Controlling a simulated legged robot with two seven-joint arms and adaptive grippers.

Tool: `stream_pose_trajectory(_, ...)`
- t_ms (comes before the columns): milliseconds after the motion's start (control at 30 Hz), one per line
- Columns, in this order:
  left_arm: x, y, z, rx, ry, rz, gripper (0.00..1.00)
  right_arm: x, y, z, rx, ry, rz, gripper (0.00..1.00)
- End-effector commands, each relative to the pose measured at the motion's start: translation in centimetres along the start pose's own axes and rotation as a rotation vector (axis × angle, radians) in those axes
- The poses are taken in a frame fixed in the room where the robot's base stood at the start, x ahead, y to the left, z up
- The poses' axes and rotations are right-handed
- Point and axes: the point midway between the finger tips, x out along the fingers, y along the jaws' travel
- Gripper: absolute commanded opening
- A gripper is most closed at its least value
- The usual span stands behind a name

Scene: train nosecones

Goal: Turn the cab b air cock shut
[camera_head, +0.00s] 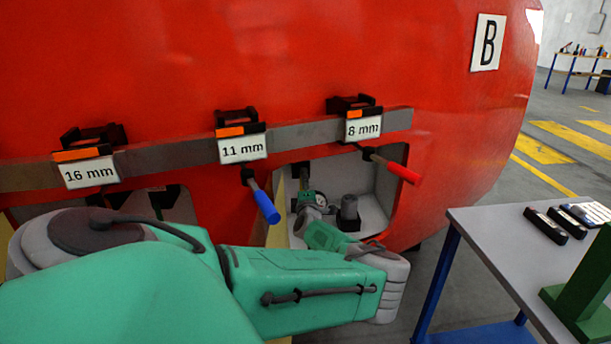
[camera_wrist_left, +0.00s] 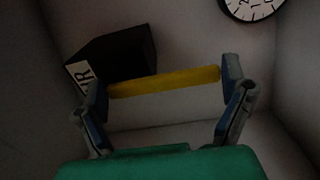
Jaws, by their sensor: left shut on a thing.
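The air cock's yellow handle (camera_wrist_left: 168,81) lies nearly level across the left wrist view, with a finger of my left gripper (camera_wrist_left: 164,86) at each end. The gripper is shut on the handle. A black block (camera_wrist_left: 120,52) with a white label, partly cut off and ending in "R", is behind the handle's left end. In the head view my green left arm bends back into the recess (camera_head: 375,190) in the red nosecone (camera_head: 300,60) marked B (camera_head: 487,42). The handle and fingertips cannot be made out there. My right gripper is not in view.
A round gauge (camera_wrist_left: 250,5) is at the wrist view's top right. Red-handled (camera_head: 402,172) and blue-handled (camera_head: 264,204) tools hang from the grey rail (camera_head: 300,134) above my arm. A table (camera_head: 480,225) with small black items and a green stand is at right.

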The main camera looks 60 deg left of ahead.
Motion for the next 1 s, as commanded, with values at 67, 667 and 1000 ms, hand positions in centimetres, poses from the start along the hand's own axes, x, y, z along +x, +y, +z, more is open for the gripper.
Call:
stream_pose_trajectory(67, 0.3, 0.4, -0.6, 0.008, 0.009, 0.006, 1.0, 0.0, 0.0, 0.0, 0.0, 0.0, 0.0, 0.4)
stream_pose_trajectory(667, -5.3, 0.3, 0.0, 0.006, 0.003, 0.004, 1.0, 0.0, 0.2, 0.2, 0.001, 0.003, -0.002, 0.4)
stream_pose_trajectory(1000, -10.8, -0.1, -0.3, 0.006, 0.007, 0.001, 1.0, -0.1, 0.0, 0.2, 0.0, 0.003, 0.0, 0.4)
